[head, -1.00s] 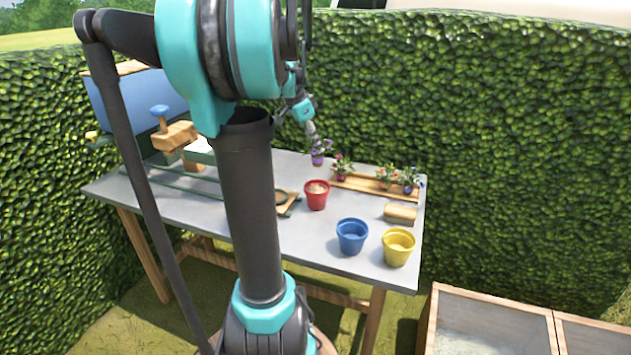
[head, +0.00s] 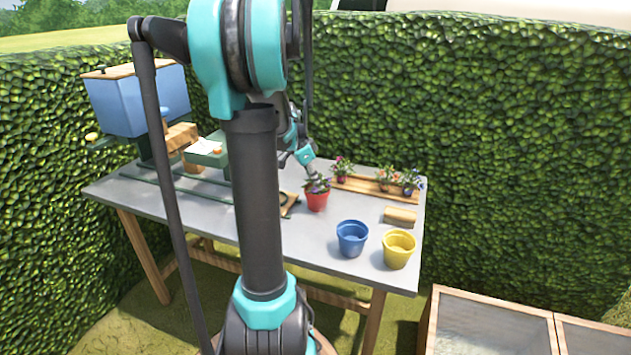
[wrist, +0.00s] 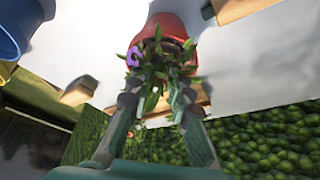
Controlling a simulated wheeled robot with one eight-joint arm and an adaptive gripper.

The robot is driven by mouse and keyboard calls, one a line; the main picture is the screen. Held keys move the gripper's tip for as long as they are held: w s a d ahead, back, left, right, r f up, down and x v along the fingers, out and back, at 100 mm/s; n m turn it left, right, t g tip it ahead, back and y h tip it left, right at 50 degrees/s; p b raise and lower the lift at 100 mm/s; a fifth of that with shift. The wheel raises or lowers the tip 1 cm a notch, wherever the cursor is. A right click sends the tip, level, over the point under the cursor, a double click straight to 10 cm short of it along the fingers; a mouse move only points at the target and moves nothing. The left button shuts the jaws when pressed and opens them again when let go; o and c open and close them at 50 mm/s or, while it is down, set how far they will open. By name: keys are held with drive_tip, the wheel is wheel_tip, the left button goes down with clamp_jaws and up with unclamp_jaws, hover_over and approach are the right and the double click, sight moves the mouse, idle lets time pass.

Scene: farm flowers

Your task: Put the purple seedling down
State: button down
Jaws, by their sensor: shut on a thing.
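The purple seedling (head: 318,182) shows its leaves and a purple flower right at the mouth of the red pot (head: 316,201) on the table. In the wrist view its foliage (wrist: 155,62) spreads between my fingertips and across the opening of the red pot (wrist: 172,22). My gripper (head: 310,170) reaches down from behind the pot and is shut on the seedling; it also shows in the wrist view (wrist: 154,92). The seedling's base is hidden, so I cannot tell whether it touches the soil.
A blue pot (head: 352,238) and a yellow pot (head: 398,249) stand to the front right. A wooden tray (head: 364,188) with other flower seedlings lies behind right. A wooden block (head: 400,215) lies at the right edge. A green and blue machine (head: 138,100) stands at left.

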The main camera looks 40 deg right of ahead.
drive_tip(key=c, duration=1.4)
unclamp_jaws()
drive_tip(key=shift+f, duration=0.1)
drive_tip(key=v, duration=1.2)
drive_tip(key=w+a+f+n+t, duration=0.1)
drive_tip(key=a+f+n, duration=0.2)
drive_tip(key=a, duration=0.3)
drive_tip(key=a+f+n+t+y, duration=0.1)
drive_tip(key=a+f+n, duration=0.25)
drive_tip(key=a, duration=0.35)
drive_tip(key=w+a+f+n+t, duration=0.1)
drive_tip(key=a+f+n, duration=0.25)
drive_tip(key=a, duration=0.25)
drive_tip(key=s+a+f+n+t+y, duration=0.1)
drive_tip(key=s+a+f+n, duration=0.3)
drive_tip(key=a, duration=0.5)
drive_tip(key=s+a+f+n+t+y, duration=0.1)
drive_tip(key=s+a+f+n+y, duration=0.1)
drive_tip(key=s+a+f+n, duration=0.3)
drive_tip(key=a+n, duration=0.2)
drive_tip(key=a, duration=0.2)
drive_tip(key=shift+f+n+t, duration=0.15)
drive_tip(key=shift+n+t, duration=0.15)
